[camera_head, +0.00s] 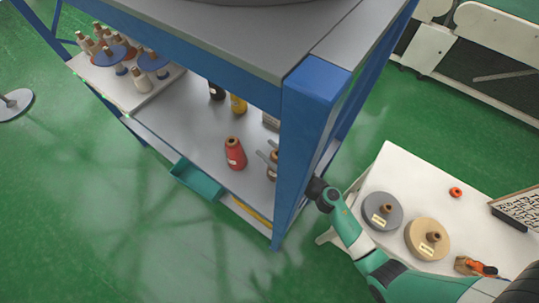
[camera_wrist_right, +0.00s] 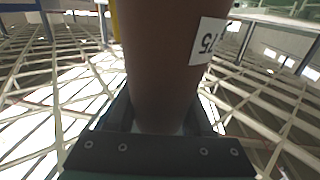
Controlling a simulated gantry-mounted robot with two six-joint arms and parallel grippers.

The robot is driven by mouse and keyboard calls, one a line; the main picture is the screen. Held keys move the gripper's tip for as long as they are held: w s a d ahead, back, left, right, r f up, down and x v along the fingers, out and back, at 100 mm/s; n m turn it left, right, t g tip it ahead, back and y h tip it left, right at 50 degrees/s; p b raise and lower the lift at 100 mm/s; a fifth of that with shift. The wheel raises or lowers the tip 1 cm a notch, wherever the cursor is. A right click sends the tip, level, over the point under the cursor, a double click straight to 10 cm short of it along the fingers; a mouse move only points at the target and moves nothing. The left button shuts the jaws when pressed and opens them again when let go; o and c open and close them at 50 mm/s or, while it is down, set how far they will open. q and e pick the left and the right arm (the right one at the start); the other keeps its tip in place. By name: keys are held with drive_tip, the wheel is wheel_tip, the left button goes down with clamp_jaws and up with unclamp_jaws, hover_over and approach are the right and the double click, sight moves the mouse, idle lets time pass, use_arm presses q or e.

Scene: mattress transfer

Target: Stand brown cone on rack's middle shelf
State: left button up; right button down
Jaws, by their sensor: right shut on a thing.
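The brown cone (camera_wrist_right: 165,60) fills the middle of the right wrist view, with a white label on its side. My right gripper (camera_wrist_right: 170,118) is shut on it, one finger on each side. In the head view, part of the brown cone (camera_head: 272,172) and the grey fingers of my right gripper (camera_head: 268,157) show beside the blue corner post, which hides the rest. They are over the grey shelf (camera_head: 185,115) of the blue rack (camera_head: 310,105). I cannot tell whether the cone's base touches the shelf. My left gripper is not in view.
A red cone (camera_head: 235,153) stands left of the brown one; yellow (camera_head: 238,104) and black (camera_head: 216,91) cones stand farther back. A tray of spools (camera_head: 110,80) is at the shelf's left. A teal bin (camera_head: 197,181) is lower. A white table (camera_head: 395,165) stands right.

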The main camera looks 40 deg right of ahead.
drive_tip(key=shift+f, duration=0.15)
drive_tip(key=shift+c, duration=1.5)
unclamp_jaws()
drive_tip(key=s+p, duration=0.3)
drive_tip(key=s, duration=0.9)
drive_tip(key=shift+d+r, duration=0.15)
drive_tip(key=shift+r, duration=0.05)
